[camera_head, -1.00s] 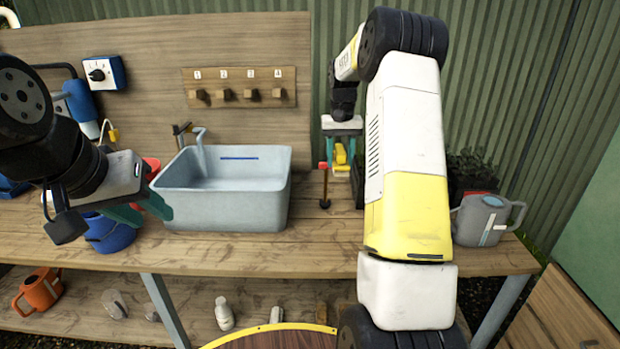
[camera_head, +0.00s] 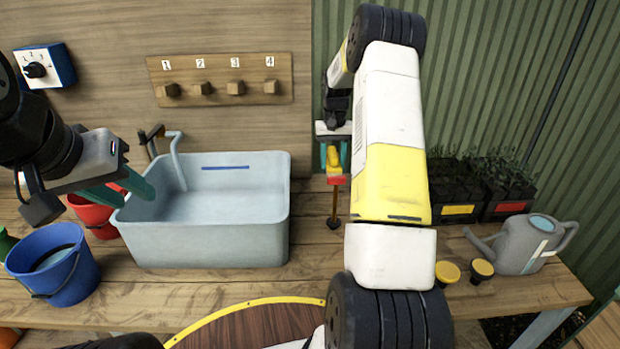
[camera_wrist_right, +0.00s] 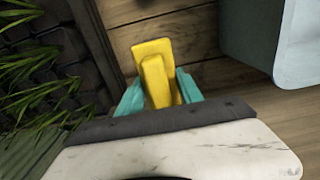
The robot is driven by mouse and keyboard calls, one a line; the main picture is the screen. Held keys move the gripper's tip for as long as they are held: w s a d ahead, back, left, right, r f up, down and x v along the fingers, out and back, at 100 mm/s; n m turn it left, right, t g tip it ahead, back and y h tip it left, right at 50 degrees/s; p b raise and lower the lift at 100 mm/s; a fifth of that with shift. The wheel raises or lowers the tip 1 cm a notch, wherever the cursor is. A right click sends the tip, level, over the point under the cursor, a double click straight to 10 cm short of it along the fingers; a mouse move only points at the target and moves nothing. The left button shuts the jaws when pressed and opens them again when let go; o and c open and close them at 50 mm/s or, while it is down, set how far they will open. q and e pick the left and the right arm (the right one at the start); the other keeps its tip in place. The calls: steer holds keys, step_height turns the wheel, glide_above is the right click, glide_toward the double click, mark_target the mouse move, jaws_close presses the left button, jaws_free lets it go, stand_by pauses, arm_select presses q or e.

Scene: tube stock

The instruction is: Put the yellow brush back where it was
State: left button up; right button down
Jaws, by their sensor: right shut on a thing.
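The yellow brush (camera_wrist_right: 152,52) is between the teal fingers of my right gripper (camera_wrist_right: 159,92) in the right wrist view, which are shut on it. In the head view the yellow brush (camera_head: 334,158) shows below my right gripper (camera_head: 334,150), to the right of the sink. The wooden rack (camera_head: 222,95) on the back wall has pegs numbered 1 to 4, and nothing hangs on them. My left gripper (camera_head: 118,190) is open and empty, in front of the sink's left side.
The grey sink (camera_head: 205,240) stands on the bench (camera_head: 310,282). Blue bucket (camera_head: 75,285) and red bucket (camera_head: 97,216) are at left; planters (camera_head: 455,212), yellow-topped items (camera_head: 447,271) and a watering can (camera_head: 524,246) are at right.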

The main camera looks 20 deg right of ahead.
glide_above(330, 196)
step_height(330, 196, down, 7)
steer(key=shift+f, duration=2.35)
steer(key=shift+f, duration=0.1)
steer(key=c, duration=0.8)
jaws_free()
steer(key=shift+o, duration=0.2)
